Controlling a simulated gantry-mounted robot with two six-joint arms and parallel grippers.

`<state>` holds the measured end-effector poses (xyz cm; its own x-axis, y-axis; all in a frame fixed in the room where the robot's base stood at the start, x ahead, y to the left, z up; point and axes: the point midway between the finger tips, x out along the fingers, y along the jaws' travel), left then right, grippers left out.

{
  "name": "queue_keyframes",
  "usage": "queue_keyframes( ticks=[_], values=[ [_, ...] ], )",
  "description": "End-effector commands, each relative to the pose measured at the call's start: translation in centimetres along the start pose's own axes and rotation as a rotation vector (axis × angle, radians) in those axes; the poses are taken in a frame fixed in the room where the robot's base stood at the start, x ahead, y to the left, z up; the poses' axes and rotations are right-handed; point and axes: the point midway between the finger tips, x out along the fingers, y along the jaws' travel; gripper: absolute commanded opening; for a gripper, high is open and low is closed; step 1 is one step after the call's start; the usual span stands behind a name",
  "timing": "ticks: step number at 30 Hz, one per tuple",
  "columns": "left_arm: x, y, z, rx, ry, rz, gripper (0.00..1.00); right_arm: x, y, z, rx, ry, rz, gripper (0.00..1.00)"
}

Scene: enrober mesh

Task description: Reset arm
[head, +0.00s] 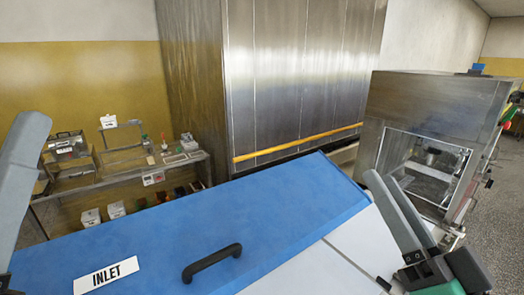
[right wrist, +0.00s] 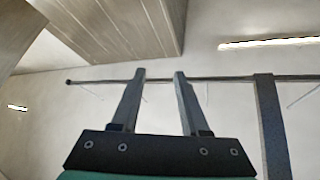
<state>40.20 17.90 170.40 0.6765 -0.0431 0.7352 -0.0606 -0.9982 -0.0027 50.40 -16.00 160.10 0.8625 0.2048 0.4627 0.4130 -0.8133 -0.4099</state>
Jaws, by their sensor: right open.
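My right gripper (head: 382,178) is at the lower right of the head view, over the white panel beside the blue cover. Its two grey fingers point up and away from its black and green mount. In the right wrist view the right gripper (right wrist: 160,75) is open, with nothing between its fingers. At the left edge of the head view a grey part that looks like a finger of my left gripper (head: 28,170) rises over the blue cover's left end. The rest of it is out of frame, so its opening cannot be told.
A steel machine (head: 432,105) stands at right, a cluttered shelf (head: 115,175) at left.

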Motion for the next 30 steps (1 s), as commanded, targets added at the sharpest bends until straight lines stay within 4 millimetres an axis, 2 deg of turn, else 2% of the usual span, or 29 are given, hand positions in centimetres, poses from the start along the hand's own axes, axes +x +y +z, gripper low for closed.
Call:
queue_keyframes(
  ticks=[1,3,5,6,9,12,15,30],
  values=[
    [0.0,0.0,0.0,0.000,0.000,0.000,0.50,-0.8,-2.6,-4.0,-0.173,0.113,-0.018,0.45],
    [0.0,0.0,0.0,0.000,0.000,0.000,0.50,-2.8,-5.6,-9.1,-0.417,0.274,0.003,0.45],
    [0.0,0.0,0.0,0.000,0.000,0.000,0.50,-5.2,-7.9,-13.3,-0.608,0.416,0.051,0.45],
    [3.8,0.0,-3.3,0.000,-0.005,0.000,0.50,-2.3,-9.3,-16.5,-0.592,0.384,0.052,0.45],
    [7.0,0.0,-6.5,0.000,0.004,0.000,0.50,-0.2,-10.9,-19.6,-0.586,0.377,0.051,0.45],
    [8.8,0.0,-8.1,0.000,0.002,0.000,0.50,1.0,-11.8,-21.5,-0.585,0.375,0.051,0.45],
    [9.4,0.0,-8.7,0.000,0.001,0.000,0.50,1.4,-12.2,-22.2,-0.584,0.373,0.051,0.45],
    [9.2,0.0,-8.4,0.000,-0.001,0.000,0.50,1.3,-12.0,-21.9,-0.583,0.372,0.051,0.45]
  ],
)
